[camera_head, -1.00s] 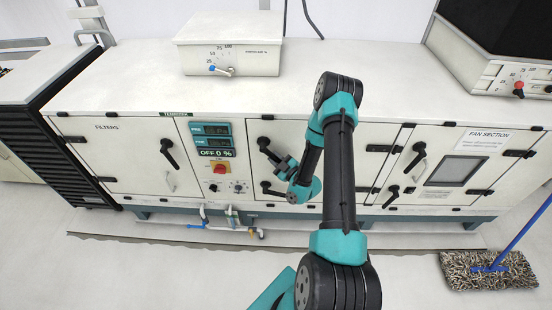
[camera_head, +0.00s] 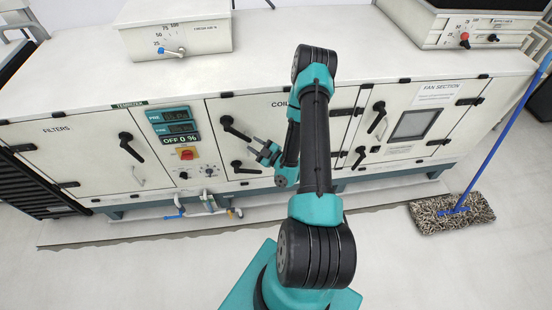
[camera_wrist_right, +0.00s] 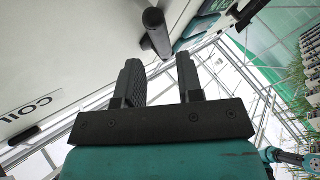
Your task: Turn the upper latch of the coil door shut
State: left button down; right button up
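The coil door (camera_head: 219,158) is the middle panel of the white cabinet, partly hidden by my right arm. Its upper latch (camera_head: 235,128) is a black lever slanting down to the right. Its lower latch (camera_head: 246,168) is a black lever lying nearly level. My right gripper (camera_head: 263,148) is open and empty, just to the right of the upper latch's free end and apart from it. In the right wrist view, a black latch handle (camera_wrist_right: 155,32) stands beyond the gap between the open fingertips (camera_wrist_right: 160,64). My left gripper is not in view.
The filters door (camera_head: 82,158) and a control panel (camera_head: 178,146) with a red switch are to the left. The fan section door (camera_head: 440,95) is to the right. Pipes (camera_head: 185,212) stick out low in front. A mop (camera_head: 452,211) stands on the floor at right.

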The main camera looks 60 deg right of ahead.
jog(key=s+f, duration=0.1)
jog(key=s, duration=0.9)
jog(key=shift+a+f, duration=0.15)
jog(key=shift+a, duration=0.05)
jog(key=shift+s, duration=0.1)
jog(key=shift+c, duration=0.5)
jog(key=shift+c, duration=0.7)
jog(key=shift+w+r+y, duration=0.3)
jog(key=shift+y, duration=0.2)
jog(key=shift+c, duration=0.8)
jog(key=w+r+n+g+y, duration=0.1)
jog(key=y, duration=0.1)
jog(key=w+r+g+y, duration=0.1)
jog(key=r+g+y, duration=0.1)
jog(key=w+d+r+n+g+y, duration=0.1)
jog(key=w+r+y, duration=0.1)
jog(key=shift+d+r+n, duration=0.1)
jog(key=shift+r+n, duration=0.15)
jog(key=shift+n, duration=0.05)
grip_shut()
jog(key=d+r+m+g+h, duration=0.1)
jog(key=d+r+g+h, duration=0.1)
jog(key=d+r+g, duration=0.3)
jog(key=shift+d+r+m+g, duration=0.4)
jog(key=shift+r+g, duration=0.4)
jog(key=shift+r, duration=0.15)
jog(key=shift+w, duration=0.1)
